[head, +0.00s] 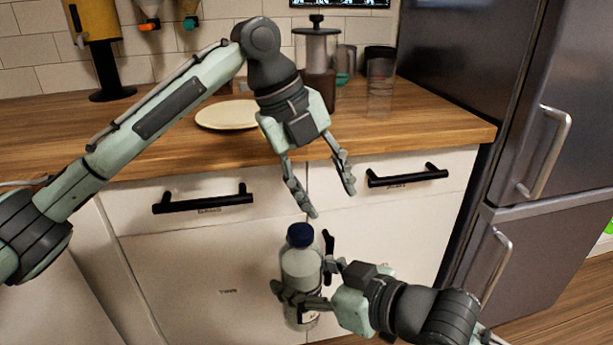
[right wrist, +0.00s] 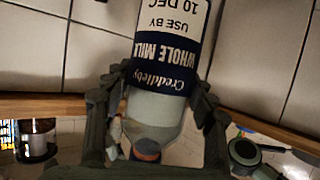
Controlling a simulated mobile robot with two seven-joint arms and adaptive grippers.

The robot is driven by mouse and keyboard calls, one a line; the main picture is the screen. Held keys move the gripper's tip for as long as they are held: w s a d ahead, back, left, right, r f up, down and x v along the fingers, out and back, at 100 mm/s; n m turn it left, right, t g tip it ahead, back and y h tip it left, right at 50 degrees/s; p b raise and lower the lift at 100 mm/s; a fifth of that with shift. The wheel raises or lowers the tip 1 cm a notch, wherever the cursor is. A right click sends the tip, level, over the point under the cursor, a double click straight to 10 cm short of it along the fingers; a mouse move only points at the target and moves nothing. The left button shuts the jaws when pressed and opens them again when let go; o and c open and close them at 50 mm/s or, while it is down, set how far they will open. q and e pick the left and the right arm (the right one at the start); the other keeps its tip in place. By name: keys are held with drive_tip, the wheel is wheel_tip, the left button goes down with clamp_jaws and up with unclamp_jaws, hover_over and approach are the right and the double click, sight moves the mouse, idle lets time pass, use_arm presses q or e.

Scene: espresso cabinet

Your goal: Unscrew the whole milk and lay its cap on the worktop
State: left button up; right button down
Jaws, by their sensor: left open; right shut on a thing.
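The whole milk bottle (head: 301,264) is upright in front of the cabinet doors, with its dark blue cap (head: 300,235) on top. My right gripper (head: 303,283) is shut around the bottle's body and holds it below worktop height. The right wrist view shows the bottle's "Whole Milk" label (right wrist: 168,55) upside down between the fingers. The cap end (right wrist: 146,150) points down in that picture and is partly hidden. My left gripper (head: 331,201) is open and empty above the bottle, its fingers pointing down and apart from the cap. The wooden worktop (head: 420,125) lies behind.
A pale plate (head: 228,115) lies on the worktop behind my left arm. A French press (head: 317,60) and a clear container (head: 380,75) stand at the back right. The worktop's front right is clear. Drawer handles (head: 408,175) stick out, and a dark fridge (head: 540,150) stands right.

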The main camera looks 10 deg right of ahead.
sight(306, 228)
use_arm(q)
drive_tip(key=s+a+r+m+y, duration=0.1)
drive_tip(key=m, duration=0.1)
drive_tip(key=s+a+r+m+y, duration=0.1)
drive_tip(key=s+r+m, duration=0.1)
drive_tip(key=s+a+r+m+y, duration=0.1)
drive_tip(key=s+r+y, duration=0.1)
drive_tip(key=shift+a+r+m, duration=0.15)
drive_tip(key=shift+m, duration=0.25)
drive_tip(key=shift+s+a+y, duration=0.1)
drive_tip(key=shift+a+y, duration=0.05)
drive_tip(key=shift+y, duration=0.15)
drive_tip(key=shift+a+f, duration=0.1)
drive_tip(key=shift+f, duration=3.7)
